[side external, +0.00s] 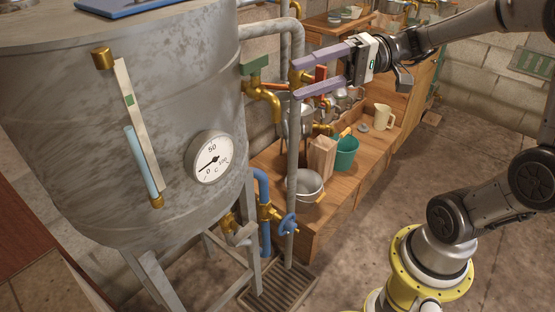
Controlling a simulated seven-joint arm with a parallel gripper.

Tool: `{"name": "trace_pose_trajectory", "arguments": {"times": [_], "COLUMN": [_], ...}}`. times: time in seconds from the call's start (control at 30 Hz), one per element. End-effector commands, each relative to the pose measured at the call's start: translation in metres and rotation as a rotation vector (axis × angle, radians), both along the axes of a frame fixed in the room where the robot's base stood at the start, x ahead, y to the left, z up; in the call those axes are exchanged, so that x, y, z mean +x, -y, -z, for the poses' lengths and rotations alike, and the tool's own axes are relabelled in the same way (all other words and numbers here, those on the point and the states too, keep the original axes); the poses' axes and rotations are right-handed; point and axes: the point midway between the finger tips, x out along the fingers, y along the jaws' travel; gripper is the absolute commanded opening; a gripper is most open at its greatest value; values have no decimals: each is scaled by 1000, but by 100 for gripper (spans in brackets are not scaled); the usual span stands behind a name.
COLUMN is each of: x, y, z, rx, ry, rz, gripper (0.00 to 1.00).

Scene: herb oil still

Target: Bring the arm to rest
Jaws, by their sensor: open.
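My gripper (318,74) is at the upper middle of the side external view, with its two long purple fingers spread apart and pointing left toward the tank. My arm reaches in from the right, from a yellow base on the floor.
A large grey tank (75,130) with a dial gauge (213,157) stands at left. A brass tap (263,92) and blue valve (287,224) are beside it. A wooden bench (328,226) holds a pot (304,186), green bucket (345,155) and cream jug (383,117). Floor at right is clear.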

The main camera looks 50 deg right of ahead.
Motion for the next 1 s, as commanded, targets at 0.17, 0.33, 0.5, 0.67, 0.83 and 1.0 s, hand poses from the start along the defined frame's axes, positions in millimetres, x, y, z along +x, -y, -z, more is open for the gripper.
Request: {"name": "trace_pose_trajectory", "arguments": {"times": [0.17,0.33,0.5,0.67,0.83,1.0], "x": [-87,-143,-159,-150,-138,-137], "y": [-68,-55,-7,37,58,58], "z": [34,78,102,109,108,108], "rx": [-391,-780,-1119,-1314,-1377,-1369], "ry": [-72,-91,-38,-12,-19,-23], "rz": [-258,-311,-214,-56,58,71], "gripper": [62,62,62,62,62,62]}}
